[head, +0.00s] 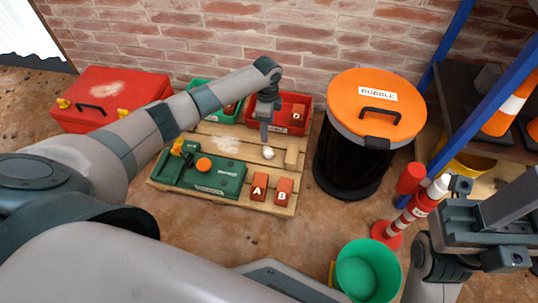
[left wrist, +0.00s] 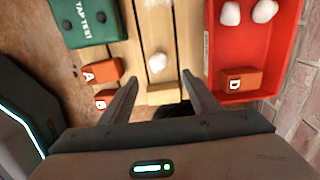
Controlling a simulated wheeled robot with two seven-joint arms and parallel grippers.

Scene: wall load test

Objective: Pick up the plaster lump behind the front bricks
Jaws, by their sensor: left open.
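The white plaster lump (head: 269,153) lies on the wooden pallet (head: 231,146), behind orange bricks A (head: 259,186) and B (head: 283,192). In the left wrist view the lump (left wrist: 157,62) appears beyond my fingertips, in line with the gap between them. My left gripper (head: 265,140) points down just above and behind the lump, open and empty; its two fingers stand apart in the wrist view (left wrist: 159,82). Bricks A (left wrist: 101,71) and B (left wrist: 105,98) are off to the left there. My right gripper (head: 490,225) is at the right edge; its jaw opening is unclear.
A green tap test board (head: 215,182) lies left of the bricks. A red tray (left wrist: 275,55) holds brick D (left wrist: 240,80) and two white lumps. The black rubble bin (head: 350,160) stands right of the pallet.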

